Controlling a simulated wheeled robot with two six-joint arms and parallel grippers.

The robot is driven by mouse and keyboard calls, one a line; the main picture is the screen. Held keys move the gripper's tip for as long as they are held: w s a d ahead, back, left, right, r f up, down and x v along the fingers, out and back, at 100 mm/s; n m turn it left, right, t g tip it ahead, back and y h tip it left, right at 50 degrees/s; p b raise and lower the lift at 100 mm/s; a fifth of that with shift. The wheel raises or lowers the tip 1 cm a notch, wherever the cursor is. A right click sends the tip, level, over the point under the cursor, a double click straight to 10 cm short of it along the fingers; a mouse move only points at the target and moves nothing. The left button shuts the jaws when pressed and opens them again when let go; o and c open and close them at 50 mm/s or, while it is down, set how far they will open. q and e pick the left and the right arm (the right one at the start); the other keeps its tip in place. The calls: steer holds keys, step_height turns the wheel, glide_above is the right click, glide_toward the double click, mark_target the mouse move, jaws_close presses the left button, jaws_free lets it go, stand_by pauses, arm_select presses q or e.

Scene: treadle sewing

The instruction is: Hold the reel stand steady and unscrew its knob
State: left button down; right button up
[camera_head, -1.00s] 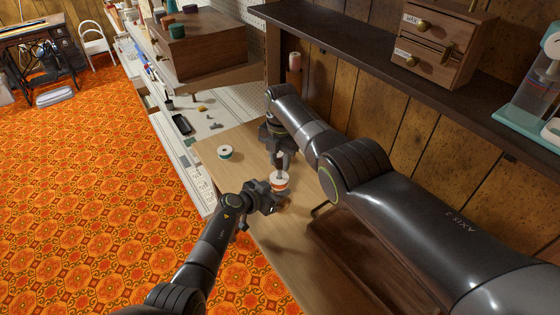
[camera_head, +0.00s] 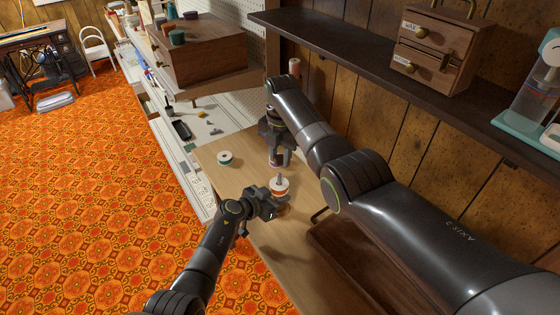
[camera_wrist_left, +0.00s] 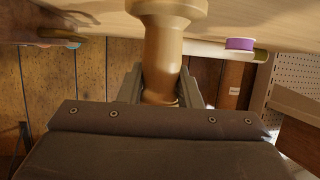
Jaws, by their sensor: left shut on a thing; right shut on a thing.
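The reel stand (camera_head: 281,197) stands on the wooden bench top, with a red and white reel on it and a thin spindle showing bare above the reel. My left gripper (camera_head: 272,208) is shut on the stand low down, below the reel. In the left wrist view its fingers are on either side of the turned wooden stem (camera_wrist_left: 162,65). My right gripper (camera_head: 281,158) is behind and above the stand, apart from the spindle. It is shut on the knob, which is mostly hidden between its fingers.
A teal and white reel (camera_head: 225,158) lies on the bench (camera_head: 243,145) to the left. A purple-rimmed reel (camera_wrist_left: 240,44) shows in the left wrist view. A dark shelf (camera_head: 350,58) with a small drawer unit (camera_head: 440,50) runs along the wall at right.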

arm_select(q)
steer(key=c, duration=1)
jaws_free()
steer(key=shift+o, duration=0.2)
steer(key=shift+r, duration=0.1)
